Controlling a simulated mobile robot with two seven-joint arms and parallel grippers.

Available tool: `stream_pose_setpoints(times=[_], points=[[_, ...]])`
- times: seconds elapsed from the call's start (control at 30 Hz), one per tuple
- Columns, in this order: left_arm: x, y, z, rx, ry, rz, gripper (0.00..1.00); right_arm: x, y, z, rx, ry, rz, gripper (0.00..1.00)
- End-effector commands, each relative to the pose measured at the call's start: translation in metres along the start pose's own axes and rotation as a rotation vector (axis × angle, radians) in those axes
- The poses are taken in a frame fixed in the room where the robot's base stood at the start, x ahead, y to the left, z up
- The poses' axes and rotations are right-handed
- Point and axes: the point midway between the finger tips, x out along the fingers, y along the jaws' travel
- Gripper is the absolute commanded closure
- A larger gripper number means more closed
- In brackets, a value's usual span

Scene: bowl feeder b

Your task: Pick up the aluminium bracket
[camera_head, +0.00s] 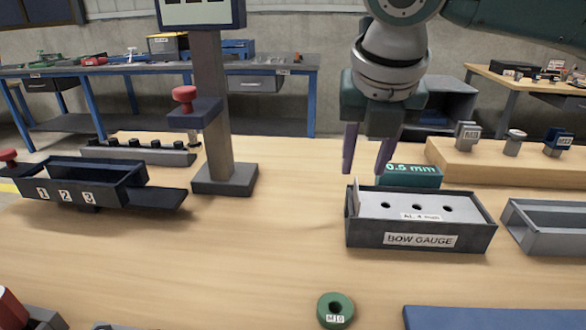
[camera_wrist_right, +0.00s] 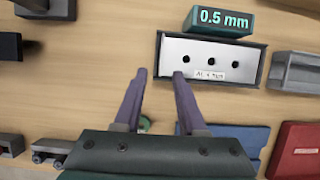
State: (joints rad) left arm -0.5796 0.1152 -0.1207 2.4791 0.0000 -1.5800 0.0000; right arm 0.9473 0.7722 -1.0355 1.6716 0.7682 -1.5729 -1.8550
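The aluminium bracket (camera_head: 385,205) is a light grey plate with three holes and a small label that seems to start with "AL". A short upright flange stands at its left end. It lies in the dark box marked BOW GAUGE (camera_head: 474,240). In the right wrist view the bracket (camera_wrist_right: 225,52) is at the upper right. My right gripper (camera_head: 366,168) is open and empty, above and behind the left end of the gauge, apart from the bracket. Its two purple fingers also show in the wrist view (camera_wrist_right: 159,76). My left gripper is not in view.
A green 0.5 mm block (camera_head: 410,175) sits right behind the gauge. A grey tray (camera_head: 545,238) is to its right. A green M10 ring (camera_head: 335,310) and a blue plate (camera_head: 490,317) lie in front. A post (camera_head: 213,110) stands left; the wood between is clear.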

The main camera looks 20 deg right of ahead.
Motion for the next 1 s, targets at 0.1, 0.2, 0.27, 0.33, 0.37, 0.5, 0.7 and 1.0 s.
stream_pose_setpoints(times=[0.1,0.2,0.27,0.33,0.37,0.5,0.7,1.0], points=[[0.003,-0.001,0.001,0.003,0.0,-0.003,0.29,0.017,0.0,-0.001,0.001,0.001,0.0,0.6],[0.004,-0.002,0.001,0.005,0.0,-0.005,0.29,0.024,0.0,0.0,0.002,0.0,0.001,0.6],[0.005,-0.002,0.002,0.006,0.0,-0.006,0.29,0.031,0.0,0.001,0.002,0.001,0.0,0.6],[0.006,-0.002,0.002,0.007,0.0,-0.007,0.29,0.042,-0.001,0.002,0.003,0.001,0.0,0.6],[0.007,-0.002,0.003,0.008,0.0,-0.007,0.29,0.047,-0.002,0.003,0.003,0.001,0.0,0.6],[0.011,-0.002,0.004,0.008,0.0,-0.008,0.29,0.067,-0.002,0.004,0.002,0.0,0.002,0.6],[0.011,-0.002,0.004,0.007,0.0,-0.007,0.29,0.074,-0.002,0.005,0.001,-0.002,0.003,0.6],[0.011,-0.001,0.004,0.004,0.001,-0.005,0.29,0.073,-0.002,0.005,0.001,-0.002,0.003,0.79]])
